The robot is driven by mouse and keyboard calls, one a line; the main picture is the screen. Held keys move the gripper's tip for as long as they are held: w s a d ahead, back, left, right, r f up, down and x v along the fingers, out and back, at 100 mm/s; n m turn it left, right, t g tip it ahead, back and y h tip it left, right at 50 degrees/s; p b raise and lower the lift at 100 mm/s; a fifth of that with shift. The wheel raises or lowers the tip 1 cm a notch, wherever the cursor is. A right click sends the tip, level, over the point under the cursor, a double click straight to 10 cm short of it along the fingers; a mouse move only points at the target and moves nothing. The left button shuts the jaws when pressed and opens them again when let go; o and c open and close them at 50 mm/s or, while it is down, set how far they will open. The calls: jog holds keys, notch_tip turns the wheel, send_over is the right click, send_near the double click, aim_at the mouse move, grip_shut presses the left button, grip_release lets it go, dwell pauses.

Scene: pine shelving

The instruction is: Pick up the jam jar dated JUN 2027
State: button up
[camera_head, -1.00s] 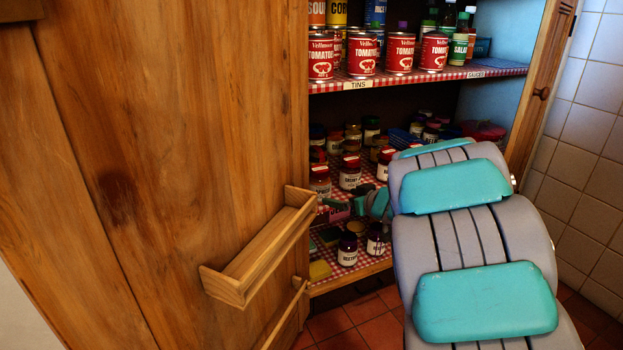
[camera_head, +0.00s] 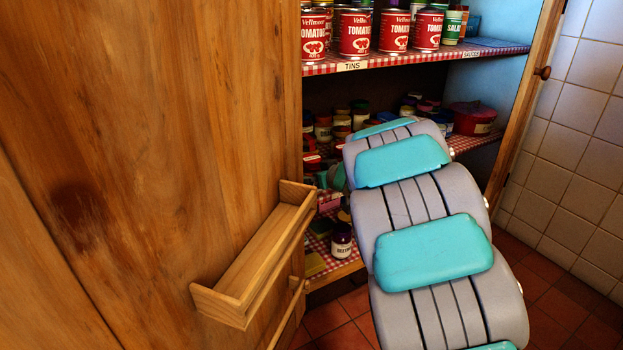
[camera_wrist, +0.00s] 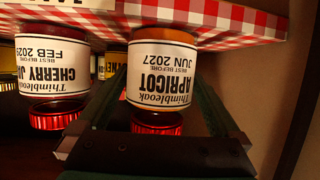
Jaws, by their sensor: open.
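The apricot jam jar (camera_wrist: 160,75) has a white label reading JUN 2027 and a red lid. It shows upside down in the wrist view and stands on the red-and-white checked shelf cloth. My gripper (camera_wrist: 160,86) is open, with one finger along each side of this jar. I cannot tell whether either finger touches it. In the head view my arm covers most of the middle shelf, and I cannot pick out the apricot jar there.
A cherry jam jar (camera_wrist: 55,72), dated FEB with an unclear year, stands left of it in the wrist view. Red tomato tins (camera_head: 354,34) fill the shelf above. A purple-lidded jar (camera_head: 342,240) stands below. The cupboard door with its wooden rack (camera_head: 250,262) is at left.

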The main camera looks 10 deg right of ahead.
jog(key=shift+x, duration=1.15)
jog(key=shift+d+r, duration=0.1)
jog(key=shift+c, duration=0.2)
grip_shut()
